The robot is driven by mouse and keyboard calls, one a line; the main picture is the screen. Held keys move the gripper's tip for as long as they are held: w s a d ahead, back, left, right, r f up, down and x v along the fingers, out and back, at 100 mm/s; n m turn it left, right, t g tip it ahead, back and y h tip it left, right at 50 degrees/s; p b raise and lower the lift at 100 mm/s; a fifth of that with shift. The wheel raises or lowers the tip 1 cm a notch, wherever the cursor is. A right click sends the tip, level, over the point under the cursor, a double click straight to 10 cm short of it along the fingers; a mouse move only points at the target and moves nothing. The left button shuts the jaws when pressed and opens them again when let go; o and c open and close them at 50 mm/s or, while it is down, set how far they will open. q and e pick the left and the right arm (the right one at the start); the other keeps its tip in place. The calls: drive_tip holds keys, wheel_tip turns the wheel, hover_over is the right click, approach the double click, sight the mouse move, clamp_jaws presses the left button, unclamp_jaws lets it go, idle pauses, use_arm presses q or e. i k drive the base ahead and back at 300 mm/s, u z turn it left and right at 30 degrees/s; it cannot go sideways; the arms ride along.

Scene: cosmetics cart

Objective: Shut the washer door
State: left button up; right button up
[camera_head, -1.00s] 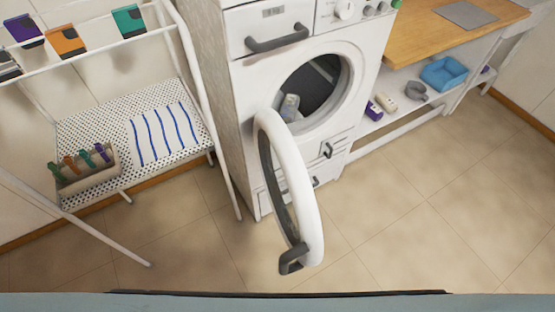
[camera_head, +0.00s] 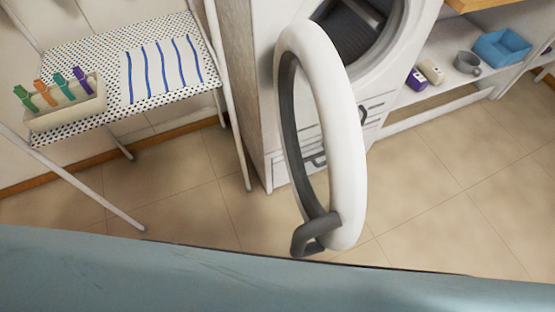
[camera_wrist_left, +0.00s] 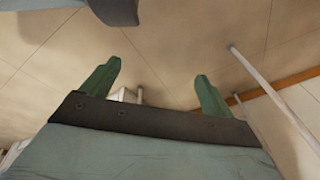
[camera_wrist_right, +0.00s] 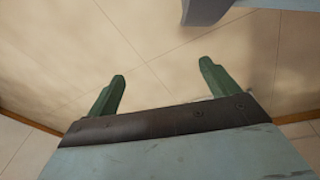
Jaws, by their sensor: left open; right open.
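The washer (camera_head: 259,95) stands at the top middle of the head view. Its round white door (camera_head: 346,150) is swung wide open toward me, with a dark handle (camera_head: 313,236) at its near lower edge. The dark drum opening (camera_head: 352,30) shows behind the door. My left gripper (camera_wrist_left: 157,85) is open and empty over the floor in the left wrist view. My right gripper (camera_wrist_right: 163,85) is open and empty over the floor in the right wrist view. Neither gripper shows in the head view, and neither touches the door.
A white rack (camera_head: 205,95) with a striped cloth (camera_head: 161,70) and a box of coloured pegs (camera_head: 66,105) stands to the left. On the right, a low shelf (camera_head: 440,60) holds a blue bin (camera_head: 502,47), a grey cup (camera_head: 467,62) and small items. The floor (camera_head: 430,200) between is clear.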

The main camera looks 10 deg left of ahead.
sight(304, 43)
drive_tip(key=z, duration=0.55)
drive_tip(key=k, duration=1.3)
drive_tip(key=i, duration=0.5)
drive_tip(key=u, duration=0.35)
